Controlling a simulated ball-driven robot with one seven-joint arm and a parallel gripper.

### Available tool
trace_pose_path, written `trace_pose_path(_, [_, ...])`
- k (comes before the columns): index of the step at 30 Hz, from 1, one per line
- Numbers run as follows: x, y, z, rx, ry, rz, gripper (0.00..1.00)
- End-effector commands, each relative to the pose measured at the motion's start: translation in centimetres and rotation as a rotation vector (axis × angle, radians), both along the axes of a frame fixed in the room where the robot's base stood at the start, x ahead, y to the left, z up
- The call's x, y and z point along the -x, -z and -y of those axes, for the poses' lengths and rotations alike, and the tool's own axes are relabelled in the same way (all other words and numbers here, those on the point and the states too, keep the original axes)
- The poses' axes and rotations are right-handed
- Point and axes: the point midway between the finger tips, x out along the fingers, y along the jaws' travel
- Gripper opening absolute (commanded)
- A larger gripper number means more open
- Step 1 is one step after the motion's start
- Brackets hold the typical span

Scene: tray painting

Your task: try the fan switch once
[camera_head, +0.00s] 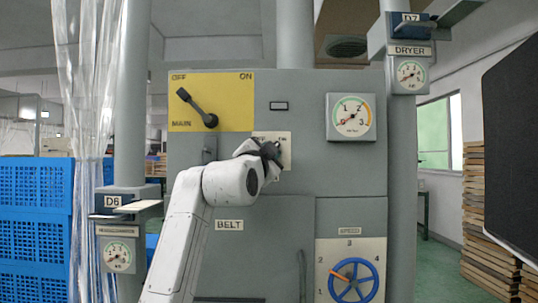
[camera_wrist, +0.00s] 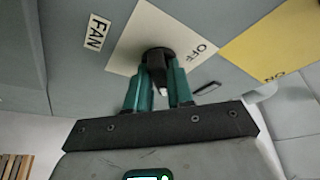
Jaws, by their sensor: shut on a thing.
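The fan switch is a black round knob (camera_wrist: 158,53) on a cream plate (camera_wrist: 131,44) marked OFF, with a FAN label (camera_wrist: 97,32) beside it in the wrist view. In the head view the cream plate (camera_head: 286,138) shows on the grey cabinet, and my gripper (camera_head: 270,155) hides the knob. In the wrist view my gripper's teal fingers (camera_wrist: 158,82) are closed on the knob from both sides. The knob's pointer is partly hidden between the fingers, so its exact setting is unclear.
Above left is a yellow panel (camera_head: 238,92) with the MAIN lever (camera_head: 197,107) tilted toward OFF. A small dark window (camera_head: 279,106) and a dial gauge (camera_head: 351,117) are nearby. A blue handwheel (camera_head: 354,281) sits lower right. Blue crates (camera_head: 35,215) stand at left.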

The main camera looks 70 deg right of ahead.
Motion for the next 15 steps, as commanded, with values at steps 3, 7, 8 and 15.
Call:
trace_pose_path(3, [-0.04, 0.03, 0.00, -0.001, -0.001, 0.000, 0.00])
trace_pose_path(7, [-0.03, 0.03, 0.00, -0.001, -0.001, 0.000, 0.27])
trace_pose_path(8, [-0.03, 0.03, 0.00, -0.001, -0.001, 0.000, 0.29])
trace_pose_path(15, [-0.01, 0.00, 0.00, 0.001, 0.000, -0.001, 0.43])
